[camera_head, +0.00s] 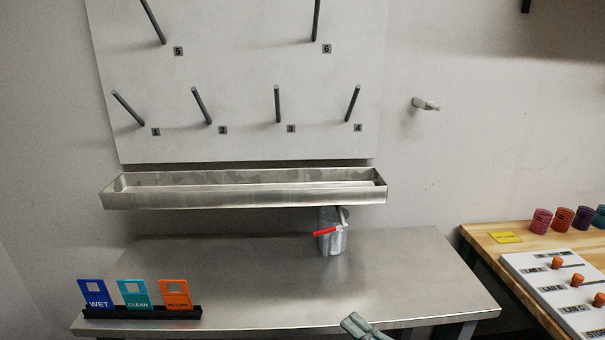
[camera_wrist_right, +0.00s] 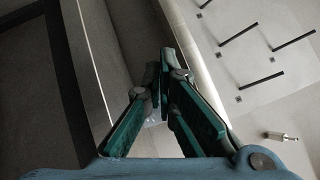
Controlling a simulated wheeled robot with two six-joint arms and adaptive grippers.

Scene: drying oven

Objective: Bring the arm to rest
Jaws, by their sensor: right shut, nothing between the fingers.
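My right gripper (camera_head: 354,322) shows at the bottom edge of the head view, in front of the steel table's front edge. In the right wrist view its two green fingers (camera_wrist_right: 161,72) come together at the tips, shut with nothing between them. The fingers are apart from every object around. My left gripper is in neither view.
A steel table (camera_head: 270,275) holds a clear beaker (camera_head: 332,241) with a red-handled tool and a black rack with WET (camera_head: 95,294), CLEAN (camera_head: 135,293) and orange cards (camera_head: 175,293). A trough (camera_head: 240,197) hangs below a pegboard (camera_head: 240,80). A wooden bench (camera_head: 484,241) stands right.

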